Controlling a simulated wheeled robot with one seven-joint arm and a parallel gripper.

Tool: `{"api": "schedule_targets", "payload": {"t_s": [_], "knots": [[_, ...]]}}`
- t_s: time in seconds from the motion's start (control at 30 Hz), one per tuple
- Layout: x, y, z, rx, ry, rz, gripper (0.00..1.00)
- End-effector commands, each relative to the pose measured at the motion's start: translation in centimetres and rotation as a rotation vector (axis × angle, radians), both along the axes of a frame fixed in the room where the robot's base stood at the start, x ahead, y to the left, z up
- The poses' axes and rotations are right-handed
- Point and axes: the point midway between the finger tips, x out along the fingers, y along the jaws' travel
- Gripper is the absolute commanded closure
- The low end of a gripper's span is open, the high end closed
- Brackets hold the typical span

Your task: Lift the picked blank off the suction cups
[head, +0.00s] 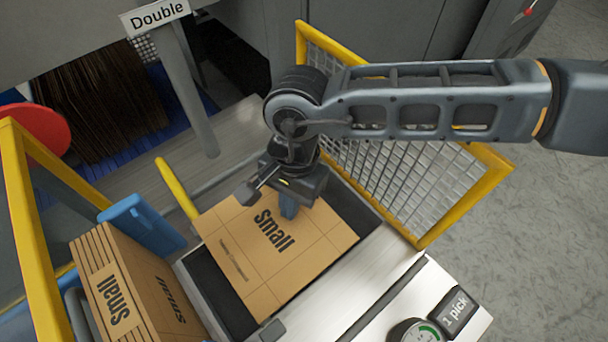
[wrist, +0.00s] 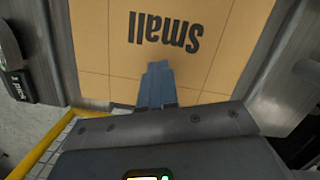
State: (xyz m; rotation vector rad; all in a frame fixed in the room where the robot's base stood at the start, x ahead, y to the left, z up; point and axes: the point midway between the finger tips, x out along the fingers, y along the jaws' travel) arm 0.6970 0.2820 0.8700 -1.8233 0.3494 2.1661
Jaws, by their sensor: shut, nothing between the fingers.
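The picked blank (head: 277,243) is a flat tan cardboard sheet printed "Small". It lies over a dark recess in the light machine top. It also fills the upper middle of the wrist view (wrist: 210,65). My gripper (head: 289,211) is over the blank's far part, beside the "Small" print. Its blue fingers are together with nothing between them, and they show in the wrist view (wrist: 157,85) in front of the blank. I cannot tell whether the fingertips touch the cardboard. The suction cups are hidden, probably under the blank.
Several folded "Small" blanks (head: 150,293) stand at the left against a blue bracket (head: 142,226). A "1 pick" label (head: 458,309) and dial (head: 417,332) are at front right.

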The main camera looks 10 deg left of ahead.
Motion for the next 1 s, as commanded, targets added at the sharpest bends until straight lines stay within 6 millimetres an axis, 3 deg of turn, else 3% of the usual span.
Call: {"api": "schedule_targets", "payload": {"t_s": [0.17, 0.3, 0.83, 1.0], "knots": [[-3.1, 1.2, 0.2, 0.000, 0.002, 0.002, 1.00], [-2.6, 1.0, -1.4, -0.001, -0.002, -0.001, 1.00], [-2.7, 1.0, -2.1, -0.003, 0.001, 0.001, 1.00], [-0.6, 0.1, -2.7, -0.007, -0.004, -0.004, 1.00]]}}
